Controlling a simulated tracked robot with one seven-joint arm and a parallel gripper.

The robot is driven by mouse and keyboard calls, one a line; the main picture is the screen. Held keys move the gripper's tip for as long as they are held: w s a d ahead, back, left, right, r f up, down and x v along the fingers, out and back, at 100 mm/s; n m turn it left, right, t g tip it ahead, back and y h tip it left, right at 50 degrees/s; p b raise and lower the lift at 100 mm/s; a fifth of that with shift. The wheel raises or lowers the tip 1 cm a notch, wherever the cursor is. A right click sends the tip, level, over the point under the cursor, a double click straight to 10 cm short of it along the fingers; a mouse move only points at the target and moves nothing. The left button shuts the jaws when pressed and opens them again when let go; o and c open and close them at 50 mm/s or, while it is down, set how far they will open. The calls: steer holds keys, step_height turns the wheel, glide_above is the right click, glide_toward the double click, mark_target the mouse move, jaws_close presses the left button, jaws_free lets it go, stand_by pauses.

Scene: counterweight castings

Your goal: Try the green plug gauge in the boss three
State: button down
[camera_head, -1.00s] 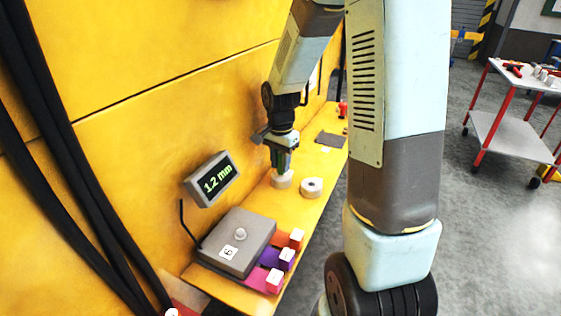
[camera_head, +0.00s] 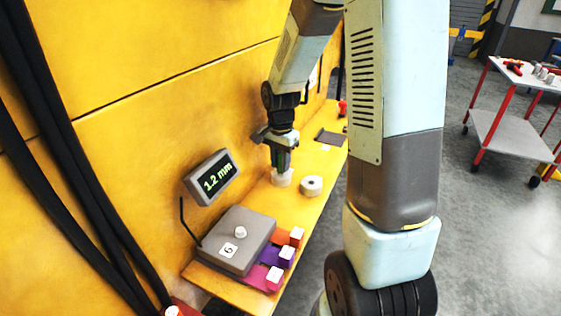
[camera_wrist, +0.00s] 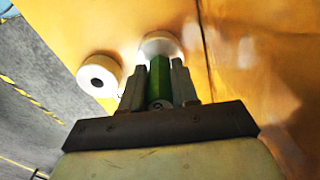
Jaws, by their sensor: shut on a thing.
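My gripper (camera_head: 281,160) is shut on the green plug gauge, which shows as a green cylinder (camera_wrist: 160,80) between the fingers in the wrist view. The gauge points down at a pale round boss (camera_head: 281,178) on the yellow ledge; this boss also shows in the wrist view (camera_wrist: 160,44). The gauge's lower end is at the boss top, and I cannot tell whether it is inside the bore. A second round boss (camera_head: 312,186) with a dark hole stands beside it, also in the wrist view (camera_wrist: 99,74). I cannot read a number on either boss.
A grey box (camera_head: 236,241) with a knob and a "6" label sits nearer on the ledge (camera_head: 297,215). A display (camera_head: 211,178) reads 1.2 mm. White-topped blocks (camera_head: 287,256) stand on coloured patches. A dark plate (camera_head: 331,137) lies farther back. A trolley (camera_head: 515,130) stands right.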

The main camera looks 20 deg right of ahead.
steer(key=c, duration=0.8)
jaws_free()
step_height(320, 180, up, 26)
steer(key=shift+f, duration=0.15)
stand_by(0.7)
